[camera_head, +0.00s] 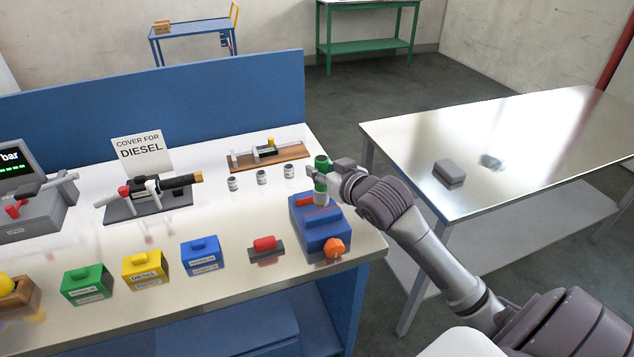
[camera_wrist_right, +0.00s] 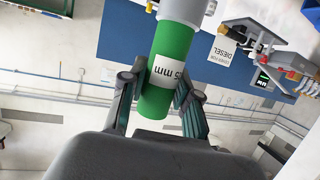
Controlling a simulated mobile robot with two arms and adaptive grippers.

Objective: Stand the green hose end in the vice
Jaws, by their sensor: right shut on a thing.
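The green hose end (camera_head: 321,162) is upright in my right gripper (camera_head: 322,179), at the right end of the bench. In the right wrist view the hose end (camera_wrist_right: 167,62) shows a white size label and a grey collar, with the fingers (camera_wrist_right: 160,96) shut on either side of it. The blue vice (camera_head: 313,229) with its orange knob (camera_head: 335,247) stands on the bench directly below. The hose end's lower part overlaps the vice jaws in the head view; I cannot tell whether it sits between them. My left gripper is out of view.
Left of the vice are a red-topped block (camera_head: 265,247) and blue (camera_head: 200,256), yellow (camera_head: 145,268) and green (camera_head: 87,284) boxes. Several small jars and a wooden board (camera_head: 270,158) lie behind. A steel table (camera_head: 540,140) at right is mostly clear.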

